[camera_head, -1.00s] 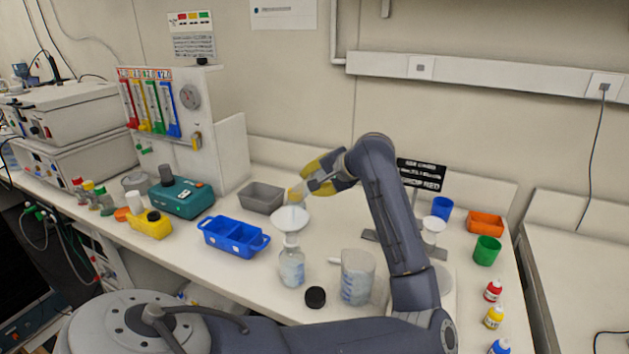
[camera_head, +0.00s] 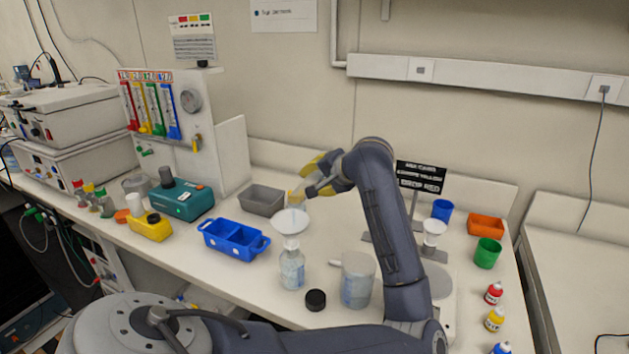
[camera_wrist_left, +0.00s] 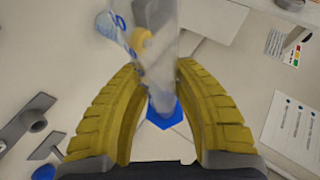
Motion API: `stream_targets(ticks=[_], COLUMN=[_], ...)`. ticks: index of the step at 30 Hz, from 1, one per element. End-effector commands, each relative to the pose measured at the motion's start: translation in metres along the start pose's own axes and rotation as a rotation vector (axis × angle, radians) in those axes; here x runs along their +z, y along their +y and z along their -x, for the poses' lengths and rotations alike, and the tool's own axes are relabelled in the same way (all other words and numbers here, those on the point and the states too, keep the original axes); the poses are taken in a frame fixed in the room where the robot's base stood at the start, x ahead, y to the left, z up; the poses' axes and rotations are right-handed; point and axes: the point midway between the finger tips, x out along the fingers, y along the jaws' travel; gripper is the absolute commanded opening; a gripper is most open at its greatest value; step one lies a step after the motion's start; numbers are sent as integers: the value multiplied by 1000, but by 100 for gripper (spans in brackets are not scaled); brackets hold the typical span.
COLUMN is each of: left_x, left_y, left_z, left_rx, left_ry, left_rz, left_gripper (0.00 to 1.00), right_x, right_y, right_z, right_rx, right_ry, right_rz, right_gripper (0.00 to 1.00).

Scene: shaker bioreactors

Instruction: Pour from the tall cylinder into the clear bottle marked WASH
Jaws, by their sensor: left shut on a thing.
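My left gripper (camera_head: 312,184) is shut on the clear tall cylinder (camera_wrist_left: 160,75), whose blue base (camera_wrist_left: 165,115) shows between the yellow fingers (camera_wrist_left: 165,108) in the left wrist view. In the head view the cylinder is hard to make out. The gripper is above and behind a white funnel (camera_head: 290,221). The funnel sits in the neck of a clear bottle (camera_head: 292,268), upright on the bench; its marking is too small to read. Whether liquid is flowing is not clear. My right gripper is not in view.
A clear jug (camera_head: 357,279) and a black cap (camera_head: 315,299) stand right of the bottle. A blue two-part tray (camera_head: 234,239) and a grey bin (camera_head: 262,200) are to its left. A black sign (camera_head: 420,177) and cups stand at the right.

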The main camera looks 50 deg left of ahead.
Motion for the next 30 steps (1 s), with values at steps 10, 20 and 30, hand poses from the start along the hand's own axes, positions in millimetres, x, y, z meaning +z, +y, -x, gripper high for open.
stream_targets(ticks=[10,20,30], left_x=[0,0,0], left_y=[-3,-8,-12], left_z=[2,6,10], left_rx=[-10,-28,-44], left_ry=[19,53,85], left_rz=[21,62,101], left_gripper=[0,0,0], right_x=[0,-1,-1], right_y=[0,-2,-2], right_z=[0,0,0], right_rx=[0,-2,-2], right_ry=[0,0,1], right_rz=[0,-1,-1], right_gripper=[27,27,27])
